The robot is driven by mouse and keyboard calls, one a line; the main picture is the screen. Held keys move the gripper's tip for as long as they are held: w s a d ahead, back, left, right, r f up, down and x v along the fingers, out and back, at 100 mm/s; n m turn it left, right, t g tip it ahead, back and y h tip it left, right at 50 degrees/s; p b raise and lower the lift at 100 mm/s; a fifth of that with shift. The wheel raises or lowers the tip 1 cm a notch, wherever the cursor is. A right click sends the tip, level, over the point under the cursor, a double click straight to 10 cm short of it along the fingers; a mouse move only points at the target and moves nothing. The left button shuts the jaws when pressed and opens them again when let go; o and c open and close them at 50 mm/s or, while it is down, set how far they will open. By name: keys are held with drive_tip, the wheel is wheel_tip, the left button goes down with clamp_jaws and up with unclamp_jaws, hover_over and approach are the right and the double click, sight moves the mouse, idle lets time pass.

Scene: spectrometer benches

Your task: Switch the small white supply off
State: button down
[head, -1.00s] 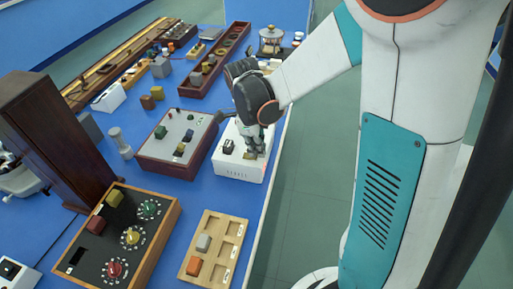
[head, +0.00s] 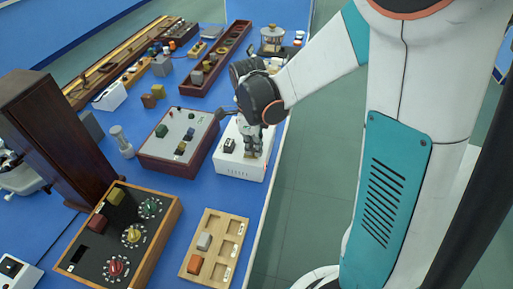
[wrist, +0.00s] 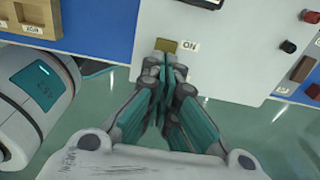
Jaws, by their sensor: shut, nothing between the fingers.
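The small white supply (head: 238,170) is a white box at the right edge of the blue bench, with a black switch-like part (head: 230,145) on its top. My gripper (head: 252,153) is above its right part, fingers pointing down. In the wrist view the pale panel (wrist: 235,60) carries a flat olive-brown square (wrist: 166,45) beside a label (wrist: 190,46) reading ON. My gripper (wrist: 165,68) is shut and empty, its tips just below that square in the picture. The fingers partly cover the panel edge; I cannot tell whether they touch it.
A dark red-sided box (head: 178,145) stands close on the left. A wooden control box (head: 120,235) and a wooden tray (head: 214,250) with blocks are nearer. The wrist view shows a red knob (wrist: 312,16) and a black knob (wrist: 288,46). Green floor lies right of the bench.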

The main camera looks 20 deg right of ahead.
wheel_tip(320, 180, up, 12)
drive_tip(key=shift+w+a, duration=0.15)
drive_tip(key=shift+a, duration=0.1)
idle(0.6)
